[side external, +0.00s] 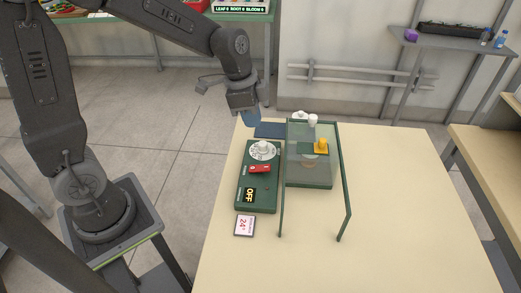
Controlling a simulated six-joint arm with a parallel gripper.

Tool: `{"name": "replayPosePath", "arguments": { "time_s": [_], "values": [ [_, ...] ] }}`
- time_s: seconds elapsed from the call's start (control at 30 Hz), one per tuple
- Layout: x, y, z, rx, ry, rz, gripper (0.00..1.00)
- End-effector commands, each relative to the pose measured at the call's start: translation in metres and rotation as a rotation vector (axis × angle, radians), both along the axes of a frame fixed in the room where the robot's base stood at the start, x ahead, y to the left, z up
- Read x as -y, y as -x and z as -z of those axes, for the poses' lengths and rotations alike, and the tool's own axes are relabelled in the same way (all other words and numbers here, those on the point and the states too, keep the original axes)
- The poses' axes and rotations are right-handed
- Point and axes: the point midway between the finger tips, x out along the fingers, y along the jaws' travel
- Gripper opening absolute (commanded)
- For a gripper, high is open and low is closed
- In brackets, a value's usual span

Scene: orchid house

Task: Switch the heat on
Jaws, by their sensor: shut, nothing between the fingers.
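A green control box (243,206) lies on the cream table. It carries a white dial (264,149) with a round knob, a red switch (260,169) below the dial, and a black display (249,194) that reads OFF in yellow. A small white card (244,226) with a red number, seemingly 24°, lies at the box's front end. My gripper (257,120) is above the table's far left edge, behind the dial and apart from the box. Its fingers are shut, with nothing seen between them.
A green-framed clear case (309,184) stands right of the box, holding a yellow piece (320,146) and white blooms (312,120). Its thin green frame (346,190) reaches forward over the table. A dark blue pad (270,130) lies behind the box. The table's right side is clear.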

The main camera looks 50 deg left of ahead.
Motion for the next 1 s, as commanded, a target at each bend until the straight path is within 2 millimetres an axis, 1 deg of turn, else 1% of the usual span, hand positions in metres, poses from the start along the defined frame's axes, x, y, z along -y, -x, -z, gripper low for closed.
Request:
{"name": "replayPosePath", "arguments": {
  "time_s": [0.13, 0.27, 0.7, 0.83, 1.0],
  "values": [
    [0.001, 0.0, 0.005, -0.002, 0.001, 0.0, 0.0],
    [0.003, -0.002, 0.02, -0.005, 0.001, 0.001, 0.0],
    [0.016, -0.014, 0.106, -0.006, 0.0, 0.001, 0.0],
    [0.018, -0.017, 0.123, -0.004, 0.0, 0.001, 0.0],
    [0.02, -0.02, 0.135, -0.001, 0.0, 0.0, 0.0]
  ]
}}
